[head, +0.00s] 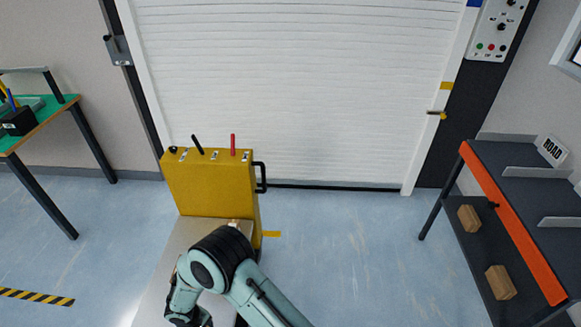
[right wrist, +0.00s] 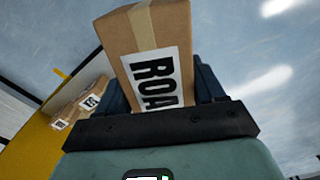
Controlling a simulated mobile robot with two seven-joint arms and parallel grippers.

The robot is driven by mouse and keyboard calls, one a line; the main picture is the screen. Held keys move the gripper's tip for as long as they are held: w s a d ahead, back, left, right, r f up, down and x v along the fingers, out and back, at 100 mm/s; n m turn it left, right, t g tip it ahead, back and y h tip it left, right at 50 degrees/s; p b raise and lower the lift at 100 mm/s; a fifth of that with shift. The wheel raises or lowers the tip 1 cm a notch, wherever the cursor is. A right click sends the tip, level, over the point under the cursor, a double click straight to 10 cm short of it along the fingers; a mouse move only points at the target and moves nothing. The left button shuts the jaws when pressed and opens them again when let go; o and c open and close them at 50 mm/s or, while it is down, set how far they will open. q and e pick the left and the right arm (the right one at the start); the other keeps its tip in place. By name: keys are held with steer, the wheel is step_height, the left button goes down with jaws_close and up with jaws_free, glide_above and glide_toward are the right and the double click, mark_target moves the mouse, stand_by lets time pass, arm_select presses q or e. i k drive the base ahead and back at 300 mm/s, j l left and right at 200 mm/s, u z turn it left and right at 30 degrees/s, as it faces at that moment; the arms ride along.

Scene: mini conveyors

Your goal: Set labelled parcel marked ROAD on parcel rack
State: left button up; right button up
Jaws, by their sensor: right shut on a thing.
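The cardboard parcel (right wrist: 150,55) with a white label reading "ROA", the rest cut off by my gripper, is held in my right gripper (right wrist: 163,90) in the right wrist view. The dark fingers stand on both sides of the parcel, and tape runs along it. In the head view my right arm bends over the grey plate of the yellow cart, and the held parcel does not show. The parcel rack (head: 512,237) stands at the right, well away from the arm, with a "ROAD" sign (head: 552,150) at its back. My left gripper is not in view.
Two brown boxes (head: 469,218) (head: 500,282) are on the rack's lower shelf. Grey dividers (head: 535,172) split its top. Blue floor between cart and rack is clear. A green table (head: 40,125) stands left.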

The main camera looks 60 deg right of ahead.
mark_target(507, 161)
steer(key=l+z, duration=0.1)
steer(key=z, duration=1.2)
steer(key=i+l+z, duration=0.15)
steer(key=z, duration=0.3)
steer(key=i+l+z, duration=0.15)
steer(key=z, duration=0.25)
steer(key=i+l+z, duration=0.1)
steer(key=z, duration=0.35)
steer(key=i+z, duration=0.4)
steer(key=i, duration=0.15)
steer(key=i+j+z, duration=0.4)
steer(key=i, duration=0.15)
steer(key=i+j, duration=0.25)
steer(key=i, duration=0.25)
steer(key=i+j+z, duration=0.1)
steer(key=i, duration=0.45)
steer(key=j, duration=0.1)
